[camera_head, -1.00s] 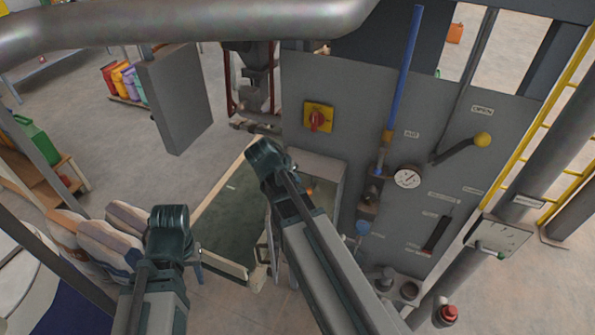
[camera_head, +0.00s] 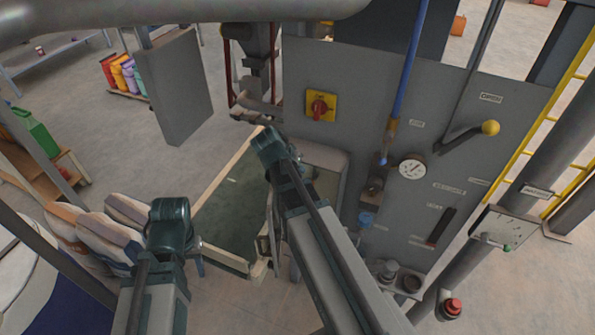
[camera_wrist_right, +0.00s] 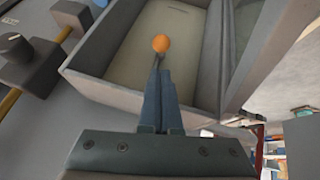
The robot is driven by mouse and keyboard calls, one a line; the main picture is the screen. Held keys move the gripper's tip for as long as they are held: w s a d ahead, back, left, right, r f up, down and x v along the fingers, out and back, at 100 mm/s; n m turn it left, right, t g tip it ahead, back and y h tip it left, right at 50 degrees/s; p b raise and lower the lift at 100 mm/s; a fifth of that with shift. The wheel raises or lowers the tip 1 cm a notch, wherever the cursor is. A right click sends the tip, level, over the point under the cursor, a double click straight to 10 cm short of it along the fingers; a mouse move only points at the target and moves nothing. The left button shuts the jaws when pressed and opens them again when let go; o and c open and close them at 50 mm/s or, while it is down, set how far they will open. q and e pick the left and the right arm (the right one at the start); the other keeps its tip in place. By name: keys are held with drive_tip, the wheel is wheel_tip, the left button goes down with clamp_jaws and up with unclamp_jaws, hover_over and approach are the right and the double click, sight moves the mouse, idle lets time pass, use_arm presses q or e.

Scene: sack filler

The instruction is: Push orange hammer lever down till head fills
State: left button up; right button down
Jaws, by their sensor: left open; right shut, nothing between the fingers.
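The orange hammer lever shows in the right wrist view as a round orange knob (camera_wrist_right: 161,43) on a thin dark stem, in front of an open grey box recess. My right gripper (camera_wrist_right: 160,72) is shut and empty, its fingertips just below the knob in the picture, close to the stem; I cannot tell if they touch. In the head view my right arm reaches to the recess (camera_head: 325,160) in the grey panel and hides the lever and the fingertips. My left gripper (camera_head: 199,264) is open, mostly hidden behind its wrist, beside the filled sacks. The filler head is not clearly identifiable.
The grey panel (camera_head: 440,215) carries a red-yellow switch (camera_head: 320,106), a gauge (camera_head: 412,167) and a yellow-knobbed lever (camera_head: 491,128). Sacks (camera_head: 92,235) lie at the left. A framed dark green surface (camera_head: 235,215) lies between my arms. Open floor is behind.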

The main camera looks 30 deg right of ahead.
drive_tip(key=b, duration=0.4)
approach(313, 179)
wheel_tip(313, 179, down, 2)
drive_tip(key=shift+w+d+f+b, duration=0.45)
drive_tip(key=shift+d+f+b, duration=0.15)
drive_tip(key=shift+d, duration=0.25)
